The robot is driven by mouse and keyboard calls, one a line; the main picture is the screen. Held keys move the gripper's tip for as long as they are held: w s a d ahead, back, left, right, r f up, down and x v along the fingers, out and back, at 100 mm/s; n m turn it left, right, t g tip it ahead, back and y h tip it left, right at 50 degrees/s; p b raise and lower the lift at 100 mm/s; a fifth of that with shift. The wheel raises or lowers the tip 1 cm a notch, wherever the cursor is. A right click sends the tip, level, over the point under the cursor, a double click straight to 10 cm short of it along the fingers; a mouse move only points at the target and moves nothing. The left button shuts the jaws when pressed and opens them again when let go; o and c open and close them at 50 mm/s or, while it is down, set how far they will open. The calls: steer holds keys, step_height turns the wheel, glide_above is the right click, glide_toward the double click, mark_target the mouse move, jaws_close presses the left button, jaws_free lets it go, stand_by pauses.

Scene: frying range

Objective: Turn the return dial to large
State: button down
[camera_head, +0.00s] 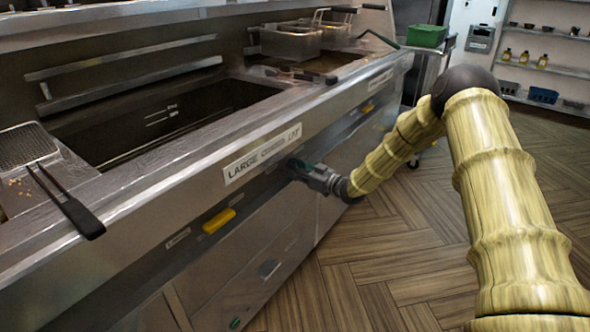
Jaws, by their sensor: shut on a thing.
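My gripper (302,168) reaches the front panel of the fryer range (150,215), just below and right of a white label (262,153) whose first word reads LARGE. It is shut on a small control at the panel, which I take to be the return dial. The fingers cover the dial, so its pointer and setting cannot be read. My arm comes in from the right.
Yellow handles (219,221) sit along the panel on both sides. A green bin (427,36) stands on a cart at the back. The floor on the right is clear.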

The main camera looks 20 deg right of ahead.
steer(key=shift+f, duration=0.15)
steer(key=c, duration=1.6)
jaws_free()
steer(key=shift+s+d, duration=0.1)
steer(key=shift+s, duration=0.05)
steer(key=v, duration=1.1)
steer(key=shift+s+d, duration=0.3)
